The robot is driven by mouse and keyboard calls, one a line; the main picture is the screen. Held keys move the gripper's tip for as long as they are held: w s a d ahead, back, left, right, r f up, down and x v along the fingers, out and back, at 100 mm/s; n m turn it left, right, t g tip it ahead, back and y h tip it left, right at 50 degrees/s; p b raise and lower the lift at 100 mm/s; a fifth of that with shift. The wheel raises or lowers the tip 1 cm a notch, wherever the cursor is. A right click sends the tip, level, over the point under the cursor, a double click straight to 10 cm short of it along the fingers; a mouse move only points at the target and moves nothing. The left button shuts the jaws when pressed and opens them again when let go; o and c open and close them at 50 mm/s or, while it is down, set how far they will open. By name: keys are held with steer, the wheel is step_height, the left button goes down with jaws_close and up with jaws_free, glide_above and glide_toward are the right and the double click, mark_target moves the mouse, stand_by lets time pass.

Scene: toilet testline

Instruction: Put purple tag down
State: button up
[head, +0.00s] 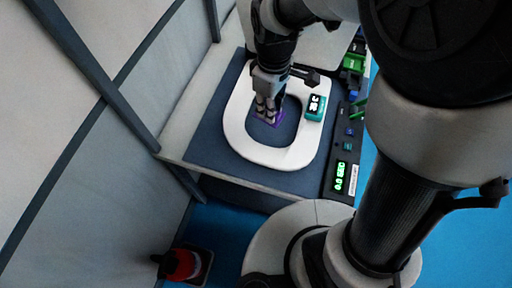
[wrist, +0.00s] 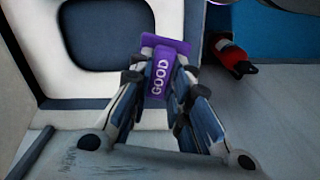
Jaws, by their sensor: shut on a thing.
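My gripper (wrist: 159,88) is shut on the purple tag (wrist: 163,60), which carries the word GOOD in white letters. In the wrist view the tag stands out between the two fingertips, with the white toilet seat behind it. In the head view my gripper (head: 267,108) points down over the opening of the white toilet seat (head: 237,130), and only a little purple (head: 276,121) shows around the fingertips. I cannot tell whether the tag touches the surface below.
A teal tag (head: 316,107) with a black and white label sits on the seat's right side. A dark strip with green displays (head: 342,175) runs along the right of the dark mat (head: 203,150). A red and black object (head: 183,265) stands on the floor below.

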mark_target(261, 153)
steer(key=shift+s+a+r+n, duration=0.2)
steer(key=shift+s+a+n, duration=0.25)
steer(key=shift+a+n, duration=0.35)
steer(key=shift+s+n, duration=0.3)
steer(key=shift+n, duration=0.2)
step_height(261, 153, down, 20)
steer(key=b, duration=0.6)
steer(key=shift+a+b, duration=0.1)
steer(key=shift+b, duration=0.3)
steer(key=shift+s, duration=0.1)
steer(key=shift+f, duration=0.1)
steer(key=o, duration=0.9)
